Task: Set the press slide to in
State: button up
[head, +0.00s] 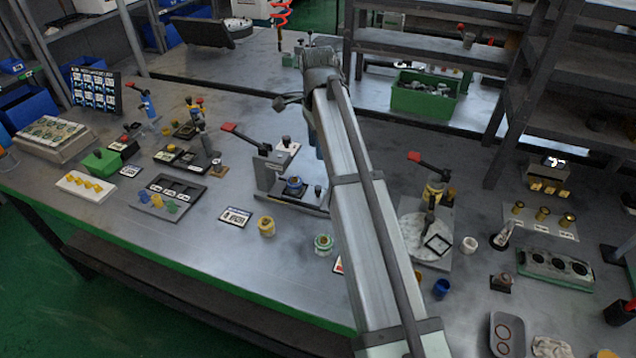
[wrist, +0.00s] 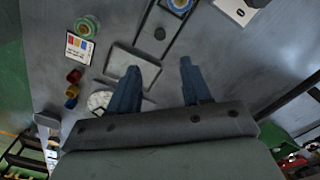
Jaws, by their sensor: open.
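The press (head: 265,175) stands mid-table in the head view, with a red-handled lever (head: 229,127), a blue ring (head: 293,186) on its bed and a dark knob (head: 318,190) near my arm. I take the knob to be on the press slide, but cannot tell the slide's position. In the wrist view the blue ring (wrist: 178,4) is at the top edge and the knob (wrist: 160,34) lies on a strip beyond my fingertips. My gripper (wrist: 159,65) is open and empty, its blue fingers spread above the table, apart from the knob. My arm hides part of the press's right side in the head view.
A second red-handled fixture (head: 428,235) with a pale round plate stands right of my arm. A green-and-white ring (head: 323,243) and a yellow cup (head: 266,227) sit in front of the press. Shelving (head: 560,120) stands at the back right.

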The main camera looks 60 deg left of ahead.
aim_at(318, 187)
notch_tip(318, 187, down, 14)
jog(key=m, duration=0.3)
jog(key=shift+r, duration=0.1)
dwell(0.6)
grip_shut()
dwell(0.4)
